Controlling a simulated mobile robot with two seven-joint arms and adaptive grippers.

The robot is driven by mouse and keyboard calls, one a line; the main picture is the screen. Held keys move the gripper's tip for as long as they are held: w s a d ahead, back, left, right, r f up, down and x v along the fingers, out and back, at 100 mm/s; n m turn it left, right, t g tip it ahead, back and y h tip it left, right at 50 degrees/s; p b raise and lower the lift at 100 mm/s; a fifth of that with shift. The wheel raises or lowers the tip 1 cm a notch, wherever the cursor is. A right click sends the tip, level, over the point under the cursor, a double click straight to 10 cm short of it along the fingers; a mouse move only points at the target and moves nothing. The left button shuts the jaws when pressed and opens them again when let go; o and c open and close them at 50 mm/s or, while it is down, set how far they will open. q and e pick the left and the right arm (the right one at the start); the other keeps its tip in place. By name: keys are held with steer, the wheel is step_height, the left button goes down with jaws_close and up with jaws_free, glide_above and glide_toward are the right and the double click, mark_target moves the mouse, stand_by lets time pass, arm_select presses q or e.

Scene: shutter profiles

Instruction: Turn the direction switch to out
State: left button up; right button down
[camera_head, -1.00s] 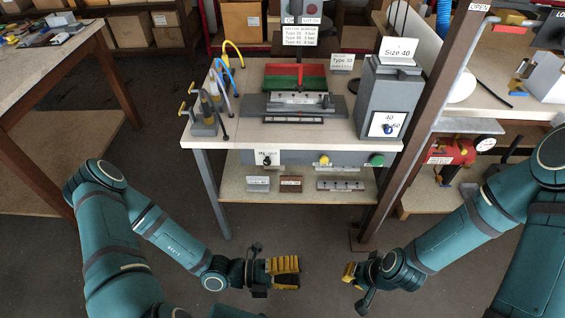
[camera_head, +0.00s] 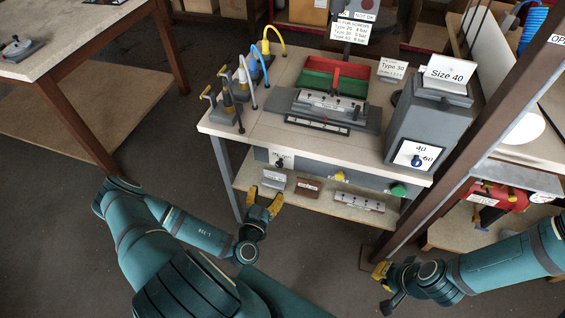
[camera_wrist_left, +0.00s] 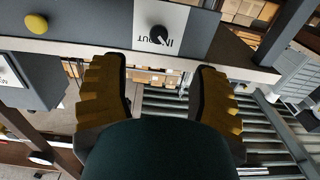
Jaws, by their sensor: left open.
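The direction switch (camera_head: 280,163) is a small black knob on a white plate at the left of the bench's grey front panel. In the left wrist view the black knob (camera_wrist_left: 158,35) sits beside the letters IN and OUT, which appear turned over. I cannot tell for sure which word it points to. My left gripper (camera_head: 264,200) is open and empty, below and slightly left of the switch. In the left wrist view its two yellow fingers (camera_wrist_left: 160,75) are spread wide, with the switch beyond them, apart from both. My right gripper (camera_head: 382,272) is low at the right, its opening unclear.
A yellow button (camera_head: 340,176) and a green button (camera_head: 398,190) sit further right on the panel. A lower shelf (camera_head: 335,206) with small labelled blocks juts out beneath. A brown post (camera_head: 470,135) stands right of the bench. Floor in front is free.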

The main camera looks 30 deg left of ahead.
mark_target(278, 166)
arm_select(q)
steer(key=b+x, duration=0.1)
steer(key=x, duration=1.1)
steer(key=shift+w+r+b, duration=0.1)
steer(key=shift+w+b, duration=0.05)
steer(key=shift+b, duration=0.2)
jaws_close()
